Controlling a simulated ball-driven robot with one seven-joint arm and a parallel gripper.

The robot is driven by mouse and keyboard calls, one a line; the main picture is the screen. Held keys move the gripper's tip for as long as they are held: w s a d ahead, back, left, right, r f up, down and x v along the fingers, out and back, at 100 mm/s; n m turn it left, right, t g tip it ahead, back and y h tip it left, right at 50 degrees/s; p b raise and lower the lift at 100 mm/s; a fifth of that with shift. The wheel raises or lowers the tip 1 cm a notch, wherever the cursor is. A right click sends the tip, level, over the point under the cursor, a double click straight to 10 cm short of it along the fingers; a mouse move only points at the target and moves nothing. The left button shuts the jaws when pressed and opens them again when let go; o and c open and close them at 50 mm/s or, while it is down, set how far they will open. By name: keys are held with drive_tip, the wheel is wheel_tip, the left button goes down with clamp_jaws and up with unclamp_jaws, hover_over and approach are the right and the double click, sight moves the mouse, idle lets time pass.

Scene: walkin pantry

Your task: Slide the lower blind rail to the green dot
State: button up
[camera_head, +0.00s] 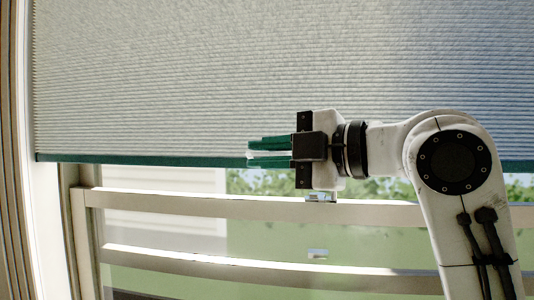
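The lower blind rail (140,160) is a thin dark green strip along the bottom edge of a pale pleated blind (180,75). It runs almost level across the view, and my arm hides part of it. My gripper (255,153) points left at the rail's height, its two green fingers one above the other with a narrow gap. Something pale shows between the fingers. I cannot tell whether they hold the rail or are only in front of it. No green dot can be made out in this view.
The white window frame (48,225) stands at the left. Greenery shows outside. The space left of my gripper, along the rail, is clear.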

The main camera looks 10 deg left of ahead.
clamp_jaws()
wheel_tip(320, 180, down, 57)
drive_tip(key=b, duration=4)
drive_tip(key=shift+f, duration=0.2)
drive_tip(key=shift+o, duration=1.9)
unclamp_jaws()
drive_tip(key=p+v, duration=0.1)
drive_tip(key=v, duration=1)
drive_tip(key=shift+r, duration=0.1)
